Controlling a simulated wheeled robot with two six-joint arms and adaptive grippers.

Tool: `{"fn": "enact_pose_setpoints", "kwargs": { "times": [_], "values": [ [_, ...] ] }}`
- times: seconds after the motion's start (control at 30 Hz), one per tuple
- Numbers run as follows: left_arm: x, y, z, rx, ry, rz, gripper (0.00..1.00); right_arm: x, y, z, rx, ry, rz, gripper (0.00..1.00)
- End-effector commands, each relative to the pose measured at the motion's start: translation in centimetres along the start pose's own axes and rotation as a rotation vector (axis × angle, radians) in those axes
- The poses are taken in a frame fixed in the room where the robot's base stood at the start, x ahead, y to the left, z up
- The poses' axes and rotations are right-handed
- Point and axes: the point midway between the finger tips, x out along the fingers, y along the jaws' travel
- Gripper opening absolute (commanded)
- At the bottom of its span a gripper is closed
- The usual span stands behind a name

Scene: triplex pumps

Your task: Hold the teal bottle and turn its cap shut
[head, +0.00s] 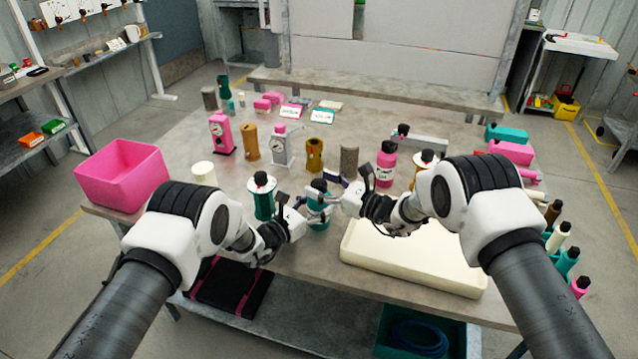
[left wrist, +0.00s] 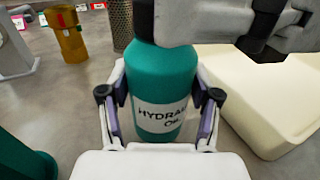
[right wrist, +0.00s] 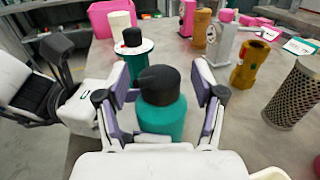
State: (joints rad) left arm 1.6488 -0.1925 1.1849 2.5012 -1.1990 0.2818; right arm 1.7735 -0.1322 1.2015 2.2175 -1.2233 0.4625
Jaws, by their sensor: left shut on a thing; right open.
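The teal bottle (head: 319,213) stands upright near the front middle of the table. Its white label, reading "HYDRAU…" and "OIL", faces the left wrist camera (left wrist: 160,118). My left gripper (head: 306,208) is shut on the bottle's body, one finger on each side. The black cap (right wrist: 158,84) sits on top of the bottle; I cannot tell how tight it is. My right gripper (head: 338,189) is open beside the bottle's top. In the right wrist view its fingers lie left and right of the cap, with gaps on both sides. The right gripper hides the bottle's top in the left wrist view.
A teal-and-white spool-like part (head: 262,200) with a black top stands just left of the bottle. A cream tray (head: 415,262) lies to the right, under my right arm. A pink bottle (head: 385,165) and a grey mesh cylinder (head: 348,160) stand behind. A pink bin (head: 122,175) is far left.

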Motion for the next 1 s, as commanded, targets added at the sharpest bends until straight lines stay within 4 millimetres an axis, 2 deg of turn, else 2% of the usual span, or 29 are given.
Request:
{"fn": "enact_pose_setpoints", "kwargs": {
  "times": [0.1,0.33,0.47,0.5,0.77,1.0],
  "values": [
    [0.01,0.00,0.03,0.000,0.000,0.000,0.13,0.91,0.07,0.06,0.000,-0.001,0.001,0.68],
    [0.00,0.00,0.02,0.000,0.000,0.000,0.13,0.98,0.05,0.07,0.001,0.000,0.000,0.68],
    [0.00,0.00,0.02,0.000,0.000,0.000,0.13,0.96,0.05,0.06,0.001,0.000,0.000,0.22],
    [0.00,0.00,0.02,0.000,0.000,0.000,0.13,0.96,0.04,0.06,0.000,0.000,0.000,0.08],
    [0.01,-0.03,0.03,0.000,-0.001,-0.001,0.13,1.03,0.13,0.08,0.002,-0.001,-0.029,0.06],
    [0.02,-0.09,0.01,0.001,-0.001,-0.002,0.13,1.12,0.23,0.05,0.002,0.001,-0.241,0.06]
  ]
}}
